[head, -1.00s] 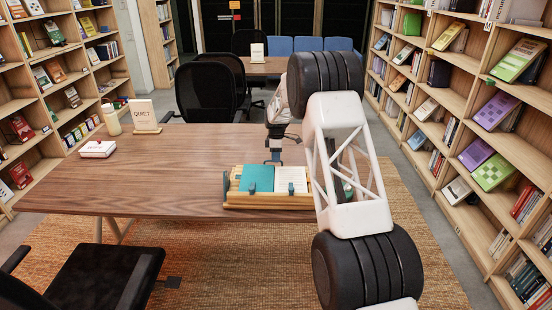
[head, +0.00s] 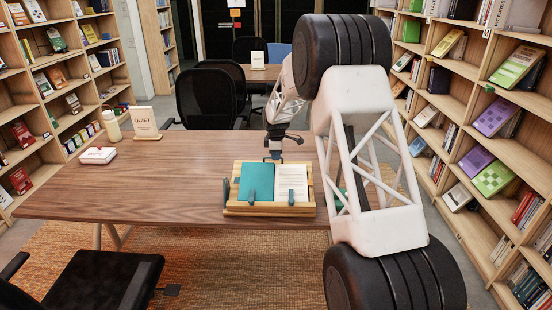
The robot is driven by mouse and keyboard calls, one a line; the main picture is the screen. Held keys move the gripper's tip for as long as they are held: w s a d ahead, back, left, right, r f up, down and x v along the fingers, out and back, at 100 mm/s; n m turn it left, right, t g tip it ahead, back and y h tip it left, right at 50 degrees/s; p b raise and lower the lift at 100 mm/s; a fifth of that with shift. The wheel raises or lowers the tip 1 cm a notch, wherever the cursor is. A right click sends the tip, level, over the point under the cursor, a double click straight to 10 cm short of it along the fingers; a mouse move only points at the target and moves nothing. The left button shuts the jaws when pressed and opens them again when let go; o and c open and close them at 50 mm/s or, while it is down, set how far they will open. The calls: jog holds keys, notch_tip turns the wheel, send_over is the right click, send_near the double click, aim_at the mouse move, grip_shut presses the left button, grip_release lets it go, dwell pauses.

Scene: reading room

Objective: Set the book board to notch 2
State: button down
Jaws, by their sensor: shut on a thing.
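The book board (head: 229,207) is a light wooden stand near the front right of the brown table. An open book rests on it, with a teal left page (head: 254,178) and a white right page (head: 291,180). Dark clips hold the book at its lower edge. The board leans back, its far edge raised. My gripper (head: 274,157) is at the middle of the board's far top edge and is shut on it. The fingertips are small and partly hidden behind the edge. The notches behind the board are hidden, so I cannot tell which one is in use.
The brown table (head: 130,185) is clear left of the board. A white box (head: 98,155), a bottle (head: 112,126) and a QUIET sign (head: 146,122) stand at its far left. A black chair (head: 105,280) is in front. Bookshelves line both sides. My arm covers the table's right end.

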jog(key=s+r+t, duration=0.1)
jog(key=s+r, duration=0.1)
jog(key=s+r+t, duration=0.1)
jog(key=r, duration=0.1)
jog(key=shift+s+r+t, duration=0.2)
jog(key=shift+s+t, duration=0.1)
jog(key=shift+s, duration=0.1)
jog(key=shift+s+r, duration=0.35)
jog(key=shift+s, duration=0.2)
jog(key=shift+s+r, duration=0.3)
jog(key=shift+s, duration=0.25)
jog(key=shift+s+f, duration=0.1)
jog(key=c, duration=1.2)
grip_release()
jog(key=shift+r, duration=0.25)
jog(key=v, duration=0.7)
jog(key=shift+r, duration=0.25)
